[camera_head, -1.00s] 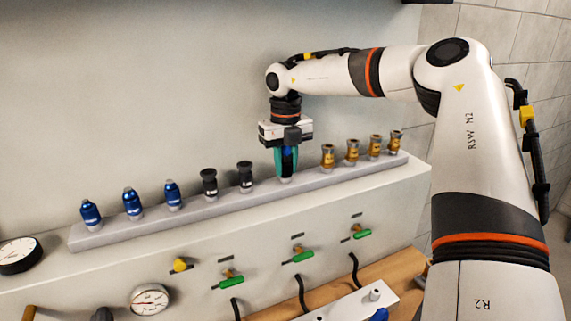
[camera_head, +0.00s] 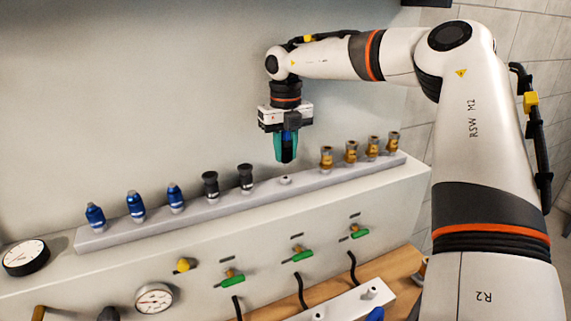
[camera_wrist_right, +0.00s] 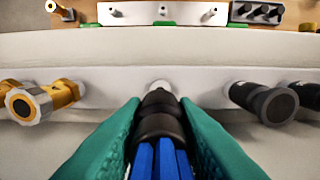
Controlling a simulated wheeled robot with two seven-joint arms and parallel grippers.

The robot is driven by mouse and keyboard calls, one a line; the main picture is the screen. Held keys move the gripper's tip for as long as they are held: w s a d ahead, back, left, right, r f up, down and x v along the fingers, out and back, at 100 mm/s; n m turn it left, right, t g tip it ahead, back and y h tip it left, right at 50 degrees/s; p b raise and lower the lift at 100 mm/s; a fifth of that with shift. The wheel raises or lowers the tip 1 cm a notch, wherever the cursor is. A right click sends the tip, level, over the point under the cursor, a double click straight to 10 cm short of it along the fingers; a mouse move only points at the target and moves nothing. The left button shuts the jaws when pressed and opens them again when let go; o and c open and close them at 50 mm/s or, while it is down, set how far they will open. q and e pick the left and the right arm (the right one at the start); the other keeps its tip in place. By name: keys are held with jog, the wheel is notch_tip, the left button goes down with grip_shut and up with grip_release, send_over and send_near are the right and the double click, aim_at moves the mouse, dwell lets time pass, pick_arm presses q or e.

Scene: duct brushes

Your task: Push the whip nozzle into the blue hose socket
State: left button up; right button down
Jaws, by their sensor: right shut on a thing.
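My right gripper (camera_head: 286,158) is shut on the whip nozzle (camera_head: 288,146), with its green fingers on either side. In the right wrist view the nozzle (camera_wrist_right: 160,125) shows a black stepped collar and several blue strands. It hangs just above an empty peg (camera_head: 285,180) on the grey rail, apart from it. A blue part (camera_head: 376,314) at the bottom edge of the head view, by a white block, may be the blue hose socket; it is mostly cut off. My left gripper is not in view.
The rail (camera_head: 232,202) also holds several blue nozzles (camera_head: 135,206), two black ones (camera_head: 210,185) and several brass ones (camera_head: 351,152). Green-handled valves (camera_head: 302,255) and gauges (camera_head: 153,299) are on the panel below. A white block (camera_head: 345,304) with pegs lies at the bottom.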

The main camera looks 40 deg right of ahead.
jog(key=shift+r+p, duration=0.4)
jog(key=shift+r, duration=0.35)
